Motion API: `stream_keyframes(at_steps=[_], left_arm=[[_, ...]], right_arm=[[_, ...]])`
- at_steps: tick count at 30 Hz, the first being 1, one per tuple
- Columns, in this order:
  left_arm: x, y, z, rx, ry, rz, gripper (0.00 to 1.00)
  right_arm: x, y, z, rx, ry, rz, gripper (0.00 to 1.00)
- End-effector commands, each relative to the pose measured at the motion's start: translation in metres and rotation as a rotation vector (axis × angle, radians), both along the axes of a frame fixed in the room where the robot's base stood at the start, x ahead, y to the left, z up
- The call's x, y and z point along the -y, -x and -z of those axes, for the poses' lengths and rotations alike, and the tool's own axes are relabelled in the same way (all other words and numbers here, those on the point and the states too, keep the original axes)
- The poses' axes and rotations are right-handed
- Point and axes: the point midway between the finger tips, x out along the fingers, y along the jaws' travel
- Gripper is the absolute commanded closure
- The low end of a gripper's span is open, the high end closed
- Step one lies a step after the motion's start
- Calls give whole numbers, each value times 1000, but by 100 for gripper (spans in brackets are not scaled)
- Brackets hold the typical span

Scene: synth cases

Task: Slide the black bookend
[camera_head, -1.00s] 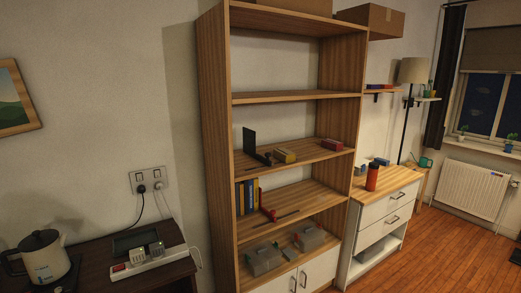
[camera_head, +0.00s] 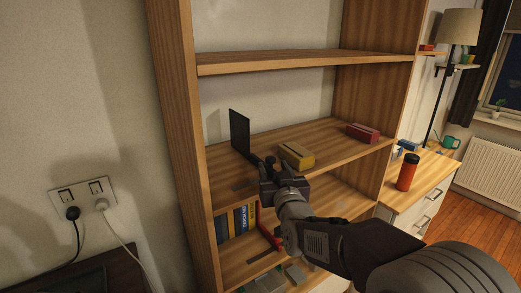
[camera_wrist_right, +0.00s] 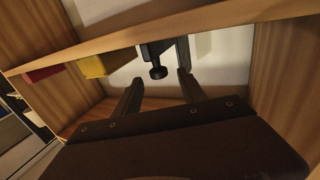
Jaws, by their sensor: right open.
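The black bookend (camera_head: 240,133) stands upright on the middle shelf, its tall flat panel toward the left side. A knob sticks out at its front; in the right wrist view the knob of the bookend (camera_wrist_right: 158,72) shows between the fingertips. My right gripper (camera_head: 265,170) is at the shelf's front edge, right by the knob, and hides part of the bookend's foot. In the wrist view the two fingers of the right gripper (camera_wrist_right: 161,80) are apart, with visible gaps to the knob. My left gripper is not in view.
A yellow box (camera_head: 297,155) lies close to the right of the bookend, and a red box (camera_head: 362,132) farther right. The shelf above (camera_head: 300,62) is empty. Below, upright books (camera_head: 238,222) stand beside a red bookend (camera_head: 268,234). An orange bottle (camera_head: 407,172) stands on the cabinet.

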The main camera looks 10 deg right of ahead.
Motion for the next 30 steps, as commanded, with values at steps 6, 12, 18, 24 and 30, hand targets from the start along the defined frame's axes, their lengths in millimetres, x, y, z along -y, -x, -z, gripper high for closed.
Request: stream_keyframes(at_steps=[6,12,18,24,30], left_arm=[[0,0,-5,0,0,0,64],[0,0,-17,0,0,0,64],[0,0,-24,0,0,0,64],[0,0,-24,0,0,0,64],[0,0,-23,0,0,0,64]], right_arm=[[0,-14,0,-4,1,-1,51],[2,-57,-1,-5,1,-1,51],[3,-85,0,-3,1,-1,51],[4,-91,2,-3,1,-1,51],[4,-91,2,-3,1,-1,74]])
